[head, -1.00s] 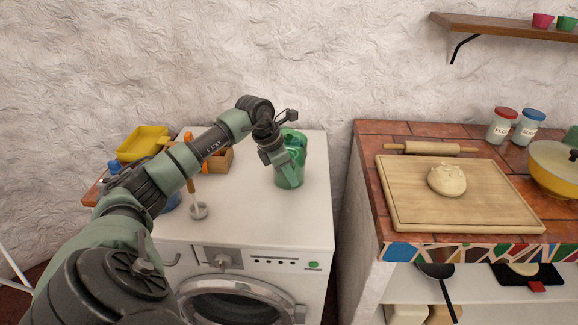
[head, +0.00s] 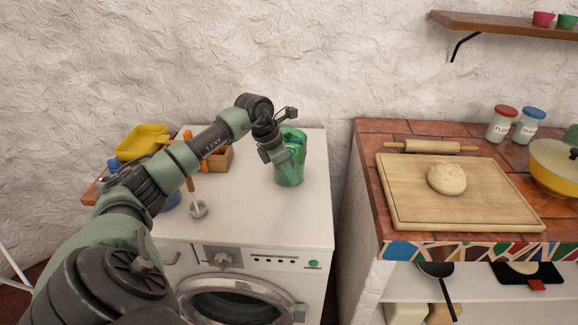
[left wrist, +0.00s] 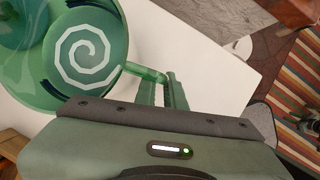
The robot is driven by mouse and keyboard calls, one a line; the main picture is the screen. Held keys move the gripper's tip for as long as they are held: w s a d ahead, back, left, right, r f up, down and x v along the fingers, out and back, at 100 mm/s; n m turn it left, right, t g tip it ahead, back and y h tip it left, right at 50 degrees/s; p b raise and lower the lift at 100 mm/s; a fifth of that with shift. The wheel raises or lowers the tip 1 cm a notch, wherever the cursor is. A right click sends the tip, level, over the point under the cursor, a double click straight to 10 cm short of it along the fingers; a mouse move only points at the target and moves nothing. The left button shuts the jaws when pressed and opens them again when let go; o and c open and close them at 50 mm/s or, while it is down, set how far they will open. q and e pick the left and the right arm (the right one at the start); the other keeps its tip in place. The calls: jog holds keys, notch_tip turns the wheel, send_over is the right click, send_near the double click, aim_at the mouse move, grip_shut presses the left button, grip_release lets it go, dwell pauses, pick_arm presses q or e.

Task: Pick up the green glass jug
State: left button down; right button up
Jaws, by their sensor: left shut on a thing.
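The green glass jug (head: 290,172) is upright at the right part of the white washing machine's top (head: 245,205). In the left wrist view the jug (left wrist: 40,88) is a round green shape with a pale spiral, and its handle (left wrist: 143,73) points right. My left gripper (head: 285,160) reaches down in front of the jug in the head view. In the left wrist view its two fingers (left wrist: 165,92) are shut on the handle. I cannot tell whether the jug's base touches the machine top. My right gripper is not in view.
A yellow container (head: 143,142), a wooden box (head: 218,158) and a white-headed tool (head: 198,209) are left of the jug. Right of a gap, a tiled counter (head: 372,170) holds a board (head: 410,205) with dough (head: 446,178), a rolling pin (head: 428,147) and jars (head: 502,125).

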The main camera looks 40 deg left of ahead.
pick_arm(q)
jog(key=shift+w+r, duration=0.1)
jog(key=shift+r, duration=0.05)
notch_tip(320, 180, up, 20)
jog(key=shift+b, duration=0.3)
dwell(0.4)
jog(key=c, duration=2)
grip_release()
grip_shut()
